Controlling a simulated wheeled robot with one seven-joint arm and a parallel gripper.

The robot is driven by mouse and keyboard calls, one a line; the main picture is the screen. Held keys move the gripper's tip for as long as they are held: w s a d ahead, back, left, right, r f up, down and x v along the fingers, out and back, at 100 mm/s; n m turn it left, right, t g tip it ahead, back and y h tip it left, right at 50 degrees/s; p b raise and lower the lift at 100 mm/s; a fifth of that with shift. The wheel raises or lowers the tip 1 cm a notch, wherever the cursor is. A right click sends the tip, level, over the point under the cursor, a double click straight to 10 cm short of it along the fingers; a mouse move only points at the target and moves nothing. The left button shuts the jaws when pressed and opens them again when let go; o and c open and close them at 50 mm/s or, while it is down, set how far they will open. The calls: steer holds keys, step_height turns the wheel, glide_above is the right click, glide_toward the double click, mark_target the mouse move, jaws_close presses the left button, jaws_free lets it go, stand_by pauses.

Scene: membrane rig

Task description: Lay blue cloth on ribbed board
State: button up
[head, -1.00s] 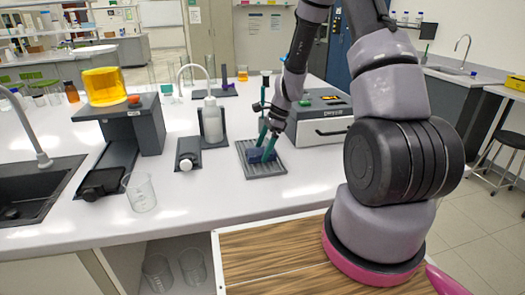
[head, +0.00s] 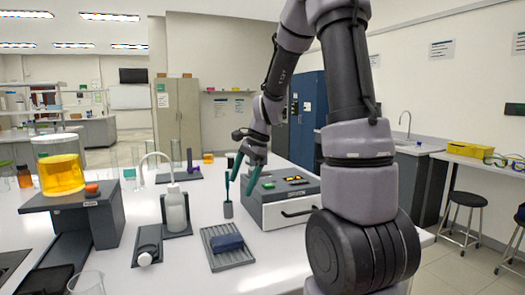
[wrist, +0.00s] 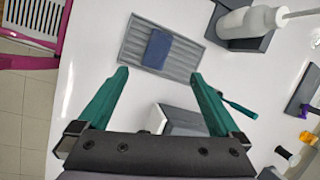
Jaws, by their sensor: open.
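The blue cloth (head: 227,242) lies as a small folded block on the ribbed board (head: 217,264), a grey grooved tray on the white bench. In the wrist view the cloth (wrist: 157,48) rests flat on the ribbed board (wrist: 190,66), toward one side of its middle. My gripper (head: 238,186) is open and empty, with its green fingers raised above the bench beside the grey drawer unit. In the wrist view my gripper (wrist: 158,82) shows its fingers wide apart, with nothing between them and the cloth beyond the tips.
The grey drawer unit (head: 285,208) stands right of the board. A white wash bottle (head: 176,210) stands behind left, with a small dark holder (head: 148,245) in front of it. A green-handled tool (head: 227,195) stands upright behind the board. Bench in front is clear.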

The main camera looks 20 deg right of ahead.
steer(key=s+r+n+t+h, duration=0.1)
steer(key=s+r+n+t, duration=0.4)
steer(key=s+r+n, duration=0.5)
steer(key=s+r, duration=0.7)
steer(key=s, duration=0.2)
steer(key=shift+d+n+t+h, duration=0.3)
steer(key=shift+d+t+h, duration=0.1)
